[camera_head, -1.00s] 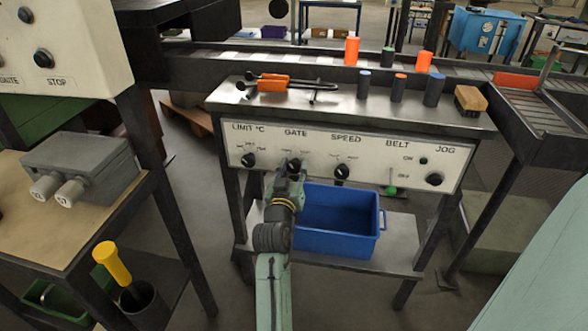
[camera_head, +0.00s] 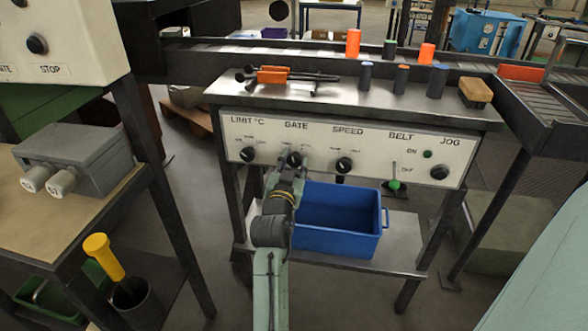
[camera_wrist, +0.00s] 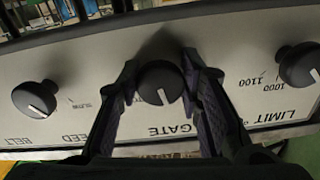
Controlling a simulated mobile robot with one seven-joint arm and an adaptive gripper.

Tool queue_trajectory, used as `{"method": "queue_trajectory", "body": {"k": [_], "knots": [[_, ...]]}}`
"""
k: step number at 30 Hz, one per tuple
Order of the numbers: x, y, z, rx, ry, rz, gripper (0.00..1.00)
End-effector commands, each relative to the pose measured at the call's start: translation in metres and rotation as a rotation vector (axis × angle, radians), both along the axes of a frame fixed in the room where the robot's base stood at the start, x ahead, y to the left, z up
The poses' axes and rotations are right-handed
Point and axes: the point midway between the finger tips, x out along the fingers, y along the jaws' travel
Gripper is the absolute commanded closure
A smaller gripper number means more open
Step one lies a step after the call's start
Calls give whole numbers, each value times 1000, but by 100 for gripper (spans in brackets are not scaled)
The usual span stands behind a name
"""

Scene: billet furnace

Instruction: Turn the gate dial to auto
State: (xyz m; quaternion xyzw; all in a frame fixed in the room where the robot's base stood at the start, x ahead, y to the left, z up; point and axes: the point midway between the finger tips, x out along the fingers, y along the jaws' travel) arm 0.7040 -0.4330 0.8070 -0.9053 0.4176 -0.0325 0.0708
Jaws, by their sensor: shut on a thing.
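The gate dial (camera_head: 294,159) is a round black knob on the white control panel (camera_head: 215,128), second from the left under the word GATE. It also shows in the wrist view (camera_wrist: 158,80), upside down, with a white pointer line aimed at the picture's bottom, slightly right. My gripper (camera_wrist: 160,85) is shut on the gate dial, one dark finger on each side of it. In the head view my gripper (camera_head: 290,172) reaches the dial from below. The position words around the dial are mostly hidden by the fingers.
The limit knob (camera_head: 248,154) and the speed knob (camera_head: 343,165) flank the dial. A green-tipped belt lever (camera_head: 394,184) and a jog knob (camera_head: 439,172) are further right. A blue bin (camera_head: 345,250) stands below the panel.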

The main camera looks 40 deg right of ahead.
Motion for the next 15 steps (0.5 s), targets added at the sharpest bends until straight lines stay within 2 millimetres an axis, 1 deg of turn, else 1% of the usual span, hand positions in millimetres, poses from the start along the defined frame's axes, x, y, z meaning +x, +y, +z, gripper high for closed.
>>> {"method": "queue_trajectory", "body": {"k": [1,15], "knots": [[2,2,-3,27,-36,4,95],[2,2,-2,313,-369,4,95]]}}
